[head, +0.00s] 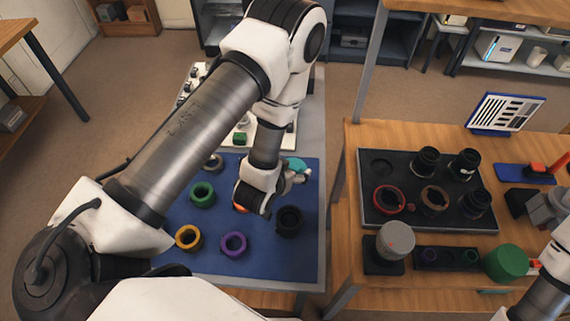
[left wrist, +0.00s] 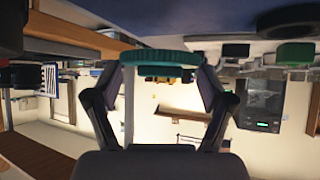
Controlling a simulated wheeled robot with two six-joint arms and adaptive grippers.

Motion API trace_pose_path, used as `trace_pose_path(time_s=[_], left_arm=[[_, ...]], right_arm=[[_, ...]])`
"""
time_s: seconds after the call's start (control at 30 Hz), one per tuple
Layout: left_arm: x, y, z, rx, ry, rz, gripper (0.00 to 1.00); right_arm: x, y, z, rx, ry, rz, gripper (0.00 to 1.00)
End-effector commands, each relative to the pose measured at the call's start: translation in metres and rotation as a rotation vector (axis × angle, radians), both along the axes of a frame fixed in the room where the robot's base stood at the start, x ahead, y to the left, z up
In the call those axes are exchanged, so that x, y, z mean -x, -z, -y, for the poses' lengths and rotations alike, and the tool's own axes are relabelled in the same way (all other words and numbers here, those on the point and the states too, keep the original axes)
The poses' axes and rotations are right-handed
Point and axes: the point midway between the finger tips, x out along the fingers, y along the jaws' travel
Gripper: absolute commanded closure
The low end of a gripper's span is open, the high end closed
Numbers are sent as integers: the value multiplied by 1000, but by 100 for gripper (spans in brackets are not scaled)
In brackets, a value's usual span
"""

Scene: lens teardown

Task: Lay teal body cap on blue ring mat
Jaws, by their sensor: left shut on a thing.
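The teal body cap (head: 297,165) shows at the far right part of the blue ring mat (head: 265,268), partly hidden by my left gripper (head: 287,178). In the left wrist view the teal cap (left wrist: 160,57) is a ribbed disc seen nearly edge-on, between the fingertips of my left gripper (left wrist: 159,64). The gripper is shut on it. The cap appears raised over the mat; its exact height I cannot tell. My right arm enters at the lower right of the head view, but its gripper is not visible.
On the mat lie a green ring (head: 203,184), a yellow ring (head: 180,232), a purple ring (head: 233,233), a black ring (head: 290,209) and a grey ring (head: 216,157). An orange piece (head: 240,208) is mostly hidden. A black tray (head: 400,221) with lens parts lies on the wooden table right.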

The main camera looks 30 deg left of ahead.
Motion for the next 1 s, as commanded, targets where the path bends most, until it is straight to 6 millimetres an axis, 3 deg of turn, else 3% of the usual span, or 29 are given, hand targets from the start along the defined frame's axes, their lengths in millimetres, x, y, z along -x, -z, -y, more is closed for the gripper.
trace_pose_path(time_s=[0.23, 0.57, 0.6, 0.63, 1.0], left_arm=[[0, 41, 0, -1, 1, 0, 41], [0, 48, 0, 0, 1, 2, 41], [0, 47, 0, 0, 1, 2, 8], [0, 46, 0, 0, 1, 2, 0], [-1, 43, 0, 0, 1, 2, 0]], right_arm=[[0, -7, 0, 0, 0, 1, 60], [0, -4, 0, 0, 0, 1, 60], [0, -5, 0, 0, 0, 1, 60], [0, -5, 0, 0, 0, 1, 60], [0, -7, 0, 0, 0, 1, 60]])
